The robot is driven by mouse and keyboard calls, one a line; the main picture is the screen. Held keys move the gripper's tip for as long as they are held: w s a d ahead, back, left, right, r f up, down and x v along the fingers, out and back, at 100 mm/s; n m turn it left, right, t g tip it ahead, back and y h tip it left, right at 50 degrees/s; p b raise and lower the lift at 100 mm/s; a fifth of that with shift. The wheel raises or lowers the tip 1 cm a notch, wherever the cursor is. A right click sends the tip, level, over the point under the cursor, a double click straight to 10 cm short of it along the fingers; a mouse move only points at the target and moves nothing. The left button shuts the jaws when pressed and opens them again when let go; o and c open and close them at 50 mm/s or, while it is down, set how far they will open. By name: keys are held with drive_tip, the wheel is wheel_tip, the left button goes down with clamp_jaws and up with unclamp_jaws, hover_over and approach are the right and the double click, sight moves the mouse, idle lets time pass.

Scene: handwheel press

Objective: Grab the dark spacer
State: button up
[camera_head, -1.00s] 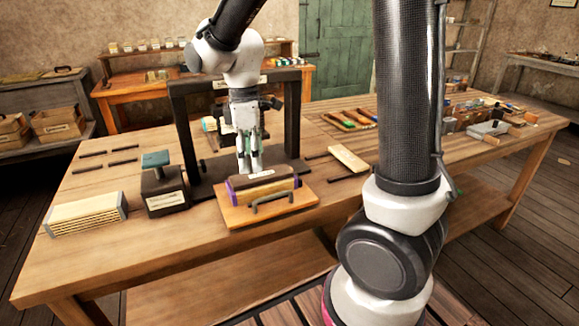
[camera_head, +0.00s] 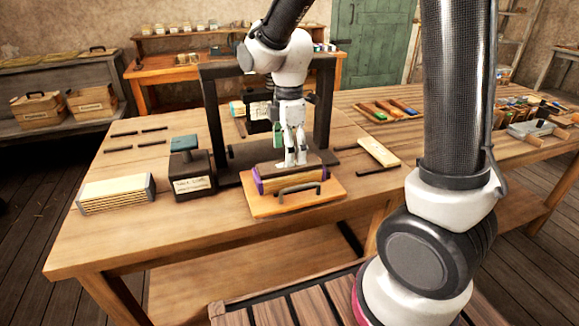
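Several thin dark strips (camera_head: 123,134) lie on the left of the workbench, and another (camera_head: 378,172) lies at the right by a pale wood block. A dark brown bar (camera_head: 284,170) lies along the top of a pale stack with purple ends (camera_head: 292,183) on an orange board with a handle (camera_head: 265,208). I cannot tell which of these is the dark spacer. My gripper (camera_head: 296,163) points down with its fingertips at the dark bar. The gap between the fingers looks narrow; I cannot tell whether they touch or hold the bar.
A dark press frame (camera_head: 210,110) stands behind the board. A dark block with a teal top (camera_head: 190,170) and a pale slatted stack (camera_head: 117,192) stand to the left. A pale wood block (camera_head: 378,153) and a tray of coloured tools (camera_head: 388,110) are to the right.

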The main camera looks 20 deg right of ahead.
wheel_tip(320, 180, down, 3)
drive_tip(key=shift+f, duration=0.15)
drive_tip(key=c, duration=1.1)
drive_tip(key=shift+c, duration=0.2)
